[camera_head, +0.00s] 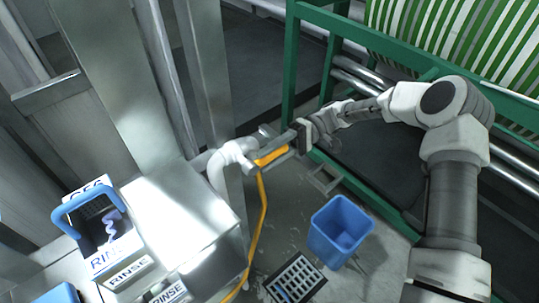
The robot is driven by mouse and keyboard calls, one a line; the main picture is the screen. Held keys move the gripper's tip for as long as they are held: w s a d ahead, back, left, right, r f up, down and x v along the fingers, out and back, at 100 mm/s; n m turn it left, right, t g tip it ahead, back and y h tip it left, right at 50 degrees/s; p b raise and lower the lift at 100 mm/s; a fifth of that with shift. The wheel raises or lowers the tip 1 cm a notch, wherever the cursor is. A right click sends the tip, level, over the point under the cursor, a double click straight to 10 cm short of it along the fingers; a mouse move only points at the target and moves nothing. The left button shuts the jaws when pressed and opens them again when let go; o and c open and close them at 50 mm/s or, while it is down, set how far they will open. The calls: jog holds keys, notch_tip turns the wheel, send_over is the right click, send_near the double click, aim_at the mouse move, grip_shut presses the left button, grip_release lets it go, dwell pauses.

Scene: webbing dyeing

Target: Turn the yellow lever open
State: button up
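The yellow lever (271,157) sits at the end of a white bent pipe (230,160), near the middle of the view. It lies slanted, rising slightly to the right. My gripper (289,144) reaches in from the right, and its finger end is right at the lever's right part. I cannot tell whether the fingers touch the lever or how far apart they are. The gripper body hides part of the space behind it.
A yellow hose (264,215) hangs below the pipe to the floor. A blue bin (339,231) and a floor grate (296,279) are below. A metal cabinet (190,215) with rinse labels stands left. A green frame (290,60) with green-white webbing (460,40) stands behind.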

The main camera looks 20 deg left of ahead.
jog(key=shift+o, duration=1.1)
jog(key=shift+w, duration=0.1)
jog(key=shift+b+v, duration=0.9)
jog(key=shift+v, duration=5.05)
